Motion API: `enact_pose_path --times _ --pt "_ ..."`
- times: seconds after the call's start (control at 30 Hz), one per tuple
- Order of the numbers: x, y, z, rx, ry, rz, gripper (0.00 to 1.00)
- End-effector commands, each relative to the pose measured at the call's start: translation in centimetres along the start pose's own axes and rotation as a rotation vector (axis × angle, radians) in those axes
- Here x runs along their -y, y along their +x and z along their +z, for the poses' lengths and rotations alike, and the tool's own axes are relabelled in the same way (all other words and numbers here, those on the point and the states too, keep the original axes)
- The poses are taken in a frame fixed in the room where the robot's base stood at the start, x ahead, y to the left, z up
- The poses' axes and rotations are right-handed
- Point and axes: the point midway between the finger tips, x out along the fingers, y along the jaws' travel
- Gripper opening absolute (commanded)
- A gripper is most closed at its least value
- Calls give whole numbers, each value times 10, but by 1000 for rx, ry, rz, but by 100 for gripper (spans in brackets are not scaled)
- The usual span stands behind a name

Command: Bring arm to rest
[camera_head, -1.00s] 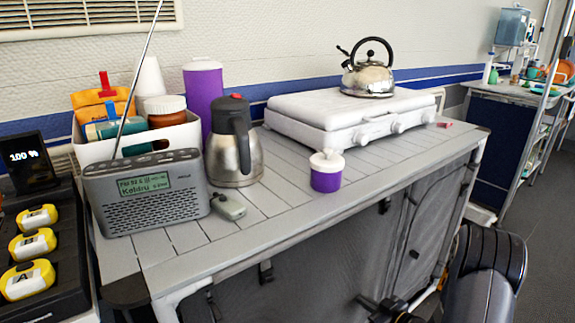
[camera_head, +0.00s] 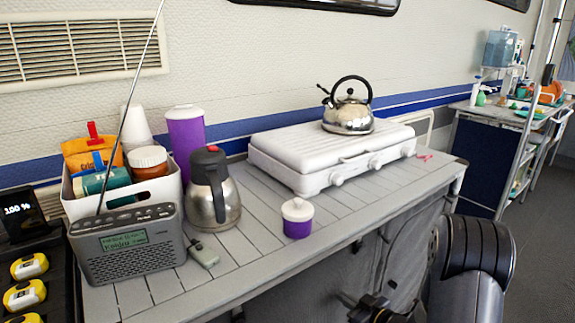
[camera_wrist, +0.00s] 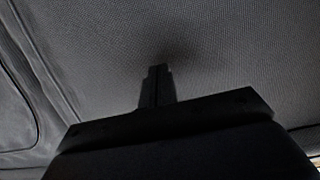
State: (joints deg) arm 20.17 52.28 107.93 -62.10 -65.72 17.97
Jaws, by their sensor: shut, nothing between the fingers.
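My gripper (camera_wrist: 157,70) shows dark in the wrist view, with its fingers together and nothing between them. It faces a grey woven fabric surface (camera_wrist: 230,70); whether it touches the fabric cannot be told. In the head view my dark arm stands at the lower right, in front of the table's front side. The gripper's fingertips cannot be made out there.
The slatted table (camera_head: 262,248) carries a radio (camera_head: 125,245), a steel jug (camera_head: 212,195), a purple jar (camera_head: 297,222) and a white stove (camera_head: 325,155) with a kettle (camera_head: 348,115) on it. Open floor (camera_head: 525,225) lies at the right.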

Motion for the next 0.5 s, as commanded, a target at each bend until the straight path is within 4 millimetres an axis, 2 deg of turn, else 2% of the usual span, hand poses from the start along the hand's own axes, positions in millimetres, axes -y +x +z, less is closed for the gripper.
enact_pose_path --times 0.03,0.5 --pt "0 -3 -13 0 0 0 0" --pt "1 -18 -75 0 -1 -1 0"
